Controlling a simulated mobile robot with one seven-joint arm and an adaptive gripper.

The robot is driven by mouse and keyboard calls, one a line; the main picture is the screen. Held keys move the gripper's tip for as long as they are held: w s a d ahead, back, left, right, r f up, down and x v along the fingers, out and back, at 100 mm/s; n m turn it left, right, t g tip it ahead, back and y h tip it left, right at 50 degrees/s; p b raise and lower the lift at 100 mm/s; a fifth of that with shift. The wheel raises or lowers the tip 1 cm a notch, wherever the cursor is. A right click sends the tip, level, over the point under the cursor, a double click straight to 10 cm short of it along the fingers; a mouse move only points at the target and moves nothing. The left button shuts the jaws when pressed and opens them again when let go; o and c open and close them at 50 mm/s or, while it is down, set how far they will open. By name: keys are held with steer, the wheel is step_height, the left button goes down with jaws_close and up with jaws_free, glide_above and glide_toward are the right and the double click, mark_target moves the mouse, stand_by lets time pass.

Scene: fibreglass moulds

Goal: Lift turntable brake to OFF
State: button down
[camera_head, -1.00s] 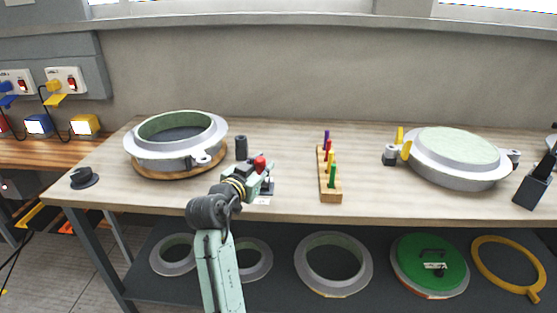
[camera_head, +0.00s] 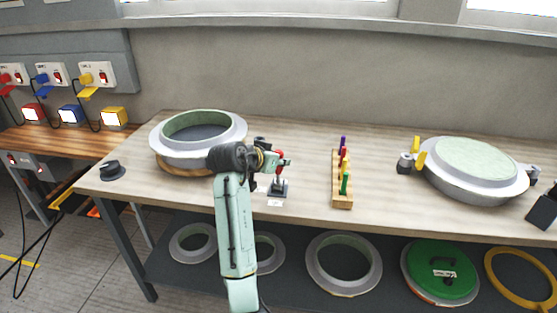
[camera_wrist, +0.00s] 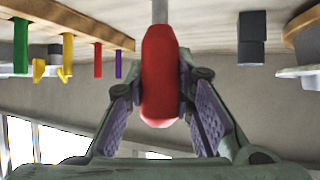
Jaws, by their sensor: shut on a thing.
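The brake lever has a red knob (camera_head: 280,154) on a thin grey shaft that rises from a dark base (camera_head: 278,189) on the bench. My gripper (camera_head: 276,160) is at the knob, above the base. In the wrist view the red knob (camera_wrist: 160,80) sits between the two purple-padded fingers of my gripper (camera_wrist: 163,110), which are shut on it. The lever stands close to upright. The wooden turntable (camera_head: 183,169) is left of the lever, carrying a grey ring mould (camera_head: 160,148) with a green inside. My arm hides part of the turntable's right side.
A wooden rack (camera_head: 342,201) with coloured handles stands right of the lever. A second round mould (camera_head: 470,165) with yellow clamps is farther right. The bench between lever and rack is clear.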

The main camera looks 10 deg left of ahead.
stand_by(0.3)
steer(key=c, duration=1.3)
jaws_free()
steer(key=shift+c, duration=0.2)
steer(key=v, duration=1.2)
